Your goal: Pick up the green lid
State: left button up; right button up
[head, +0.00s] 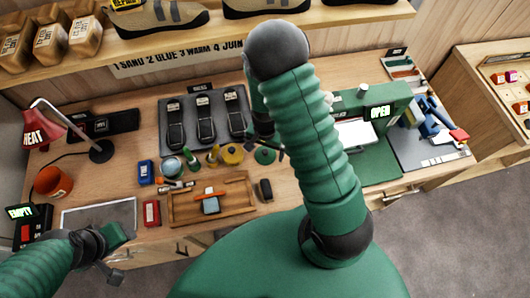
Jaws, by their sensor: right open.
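A small green disc, which looks like the green lid (265,156), lies flat on the wooden bench in the head view, right of a yellow round tin (231,154). My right gripper (270,144) is open just above and behind the disc. It is partly hidden by my green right arm, so the exact gap to the disc cannot be told. My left gripper (118,254) is at the lower left, over the bench's front edge and far from the disc. Its jaw opening is not clear.
A wooden tray (240,210) and a dark small block (265,190) are in front of the disc. A grey mat with several shoe soles (205,120) lies behind. A green box with an OPEN sign (380,112) stands to the right. A red lamp (45,128) stands left.

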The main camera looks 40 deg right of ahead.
jog(key=shift+d+f, duration=0.1)
jog(key=shift+f, duration=0.6)
jog(key=c, duration=1.4)
